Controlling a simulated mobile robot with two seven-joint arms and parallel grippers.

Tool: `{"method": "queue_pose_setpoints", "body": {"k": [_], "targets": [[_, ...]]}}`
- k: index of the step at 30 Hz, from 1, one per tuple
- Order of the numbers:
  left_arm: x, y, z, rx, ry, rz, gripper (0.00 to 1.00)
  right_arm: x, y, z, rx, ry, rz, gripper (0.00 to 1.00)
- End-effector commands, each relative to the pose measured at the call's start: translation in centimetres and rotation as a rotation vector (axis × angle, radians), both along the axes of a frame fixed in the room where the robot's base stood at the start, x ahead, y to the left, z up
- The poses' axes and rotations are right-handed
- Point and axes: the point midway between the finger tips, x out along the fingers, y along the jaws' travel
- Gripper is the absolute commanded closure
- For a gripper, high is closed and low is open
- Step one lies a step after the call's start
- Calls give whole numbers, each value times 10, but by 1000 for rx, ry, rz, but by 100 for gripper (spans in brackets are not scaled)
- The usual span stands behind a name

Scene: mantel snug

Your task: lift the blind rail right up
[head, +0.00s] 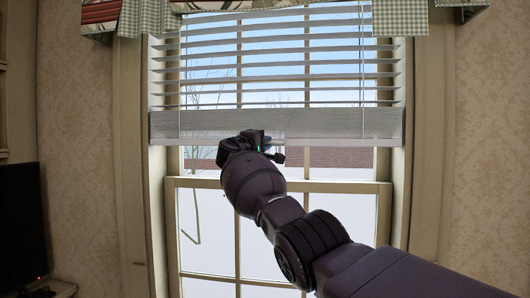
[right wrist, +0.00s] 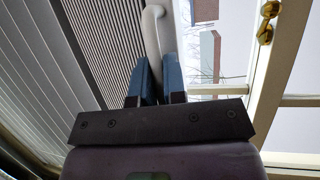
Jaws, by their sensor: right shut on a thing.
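The blind rail (head: 330,124) is a wide grey bar at the bottom of the white slatted blind, level across the upper part of the window. The gripper hides part of the handle in the head view. My left gripper is not in view.
Blind slats (head: 280,63) hang spread above the rail, with a checked valance (head: 400,18) at the top. The window frame (head: 330,187) and snowy panes lie below. A brass latch (right wrist: 266,22) sits on the frame. A dark screen (head: 22,225) stands at far left.

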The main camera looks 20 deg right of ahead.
Motion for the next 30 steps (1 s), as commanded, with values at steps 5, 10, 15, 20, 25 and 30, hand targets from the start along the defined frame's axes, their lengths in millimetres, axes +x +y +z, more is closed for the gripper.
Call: {"method": "queue_pose_setpoints", "body": {"k": [5,10,15,20,25,30], "targets": [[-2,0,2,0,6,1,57,0,0,11,0,0,1,100],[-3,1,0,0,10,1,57,0,0,11,0,0,2,100],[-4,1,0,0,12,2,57,0,0,11,0,0,2,100],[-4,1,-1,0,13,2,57,0,0,11,-1,1,2,72],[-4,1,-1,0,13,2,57,0,0,11,0,2,2,64],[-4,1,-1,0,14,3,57,0,1,10,0,2,2,64]]}}
